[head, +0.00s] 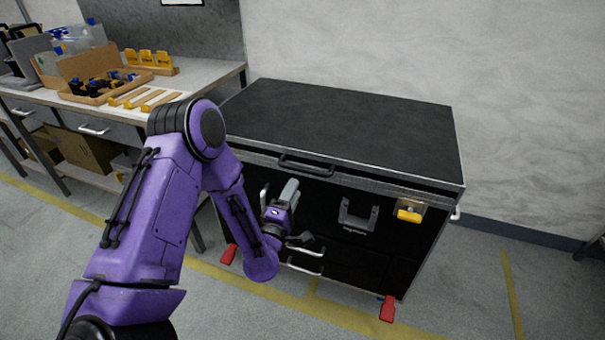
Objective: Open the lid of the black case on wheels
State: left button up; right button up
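The black case (345,125) stands against the wall with its flat black lid down and shut. A dark handle (306,168) is on the front edge of the lid. A yellow latch (409,215) on a metal plate is at the right of the front face. My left gripper (300,239) is in front of the case's left front, below the lid handle and apart from it. My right gripper is out of view.
A grey bracket (357,217) and silver handles (306,269) stick out from the case front. Red wheel parts (387,308) show at its base. A workbench (205,75) with trays and tools stands at the left. The floor at the right is clear.

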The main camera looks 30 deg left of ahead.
aim_at(303, 170)
pick_arm(q)
jog(key=p+x, duration=0.1)
jog(key=x, duration=0.7)
jog(key=shift+w, duration=0.35)
